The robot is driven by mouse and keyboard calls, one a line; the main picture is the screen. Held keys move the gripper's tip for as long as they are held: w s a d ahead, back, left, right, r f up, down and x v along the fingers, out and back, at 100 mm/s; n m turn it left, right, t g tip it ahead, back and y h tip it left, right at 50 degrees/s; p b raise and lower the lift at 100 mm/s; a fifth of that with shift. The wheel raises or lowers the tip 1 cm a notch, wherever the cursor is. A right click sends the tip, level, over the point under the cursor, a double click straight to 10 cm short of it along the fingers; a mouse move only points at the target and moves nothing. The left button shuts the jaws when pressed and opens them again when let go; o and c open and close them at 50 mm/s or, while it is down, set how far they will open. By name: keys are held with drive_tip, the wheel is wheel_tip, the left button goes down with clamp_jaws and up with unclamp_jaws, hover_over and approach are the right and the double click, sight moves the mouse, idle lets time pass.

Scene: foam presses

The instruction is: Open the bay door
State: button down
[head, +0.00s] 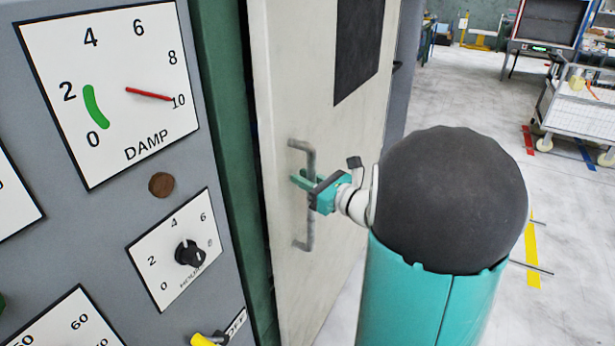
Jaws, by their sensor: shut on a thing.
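The bay door (285,80) is a tall pale panel with a dark rectangular pane (358,45) in its upper part. A grey vertical bar handle (311,228) stands out from its face. My gripper (306,183), teal and dark grey, is shut on the upper middle of this bar. A dark strip runs between the door's left edge and the green frame (222,110); I cannot tell how far the door stands open. My arm hides the lower right part of the door.
A grey control panel stands close on the left, with a DAMP gauge (110,85), a black knob (188,253) and a yellow switch (203,340). Pale floor lies open to the right. A white wire cart (578,115) and a screen stand (550,20) are at the far right.

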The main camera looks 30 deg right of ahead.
drive_tip(key=shift+a, duration=0.1)
idle(0.4)
drive_tip(key=c, duration=1.6)
unclamp_jaws()
drive_tip(key=shift+o, duration=0.2)
drive_tip(key=shift+s, duration=0.15)
drive_tip(key=v, duration=1.3)
drive_tip(key=shift+s+d, duration=0.2)
drive_tip(key=shift+s, duration=0.05)
